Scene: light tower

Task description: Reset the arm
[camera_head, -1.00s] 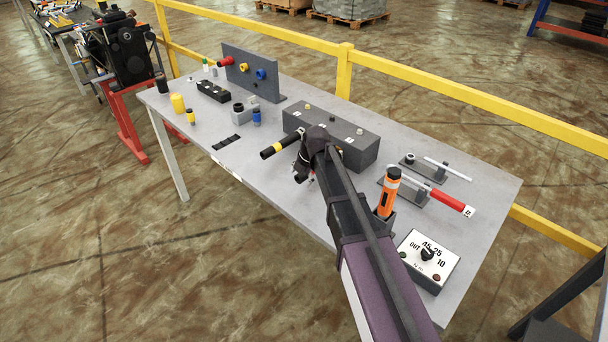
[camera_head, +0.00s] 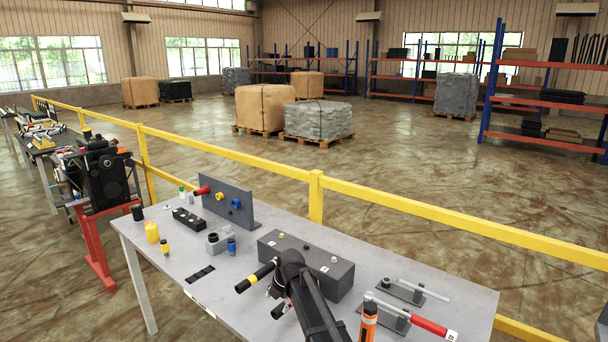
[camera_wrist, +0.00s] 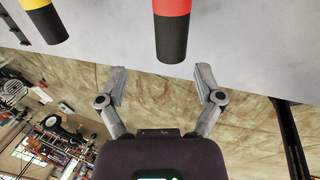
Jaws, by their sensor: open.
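My arm reaches over the grey table (camera_head: 350,262) in the head view, and my gripper (camera_wrist: 161,80) is open in the wrist view, with nothing between its fingers. In the head view the gripper is mostly hidden by the arm. A black cylinder with a red band (camera_wrist: 172,30) lies just past the gap between the fingertips. A black cylinder with a yellow band (camera_wrist: 48,20) shows at the upper left of the wrist view; it also shows in the head view (camera_head: 258,276), sticking out from the dark grey block beside my arm.
A dark grey block (camera_head: 335,278) stands close behind my gripper. An orange tool (camera_head: 369,322) and a red-handled tool (camera_head: 432,327) are at right. An upright panel (camera_head: 226,200) stands farther left. A yellow rail (camera_head: 400,208) runs behind the table.

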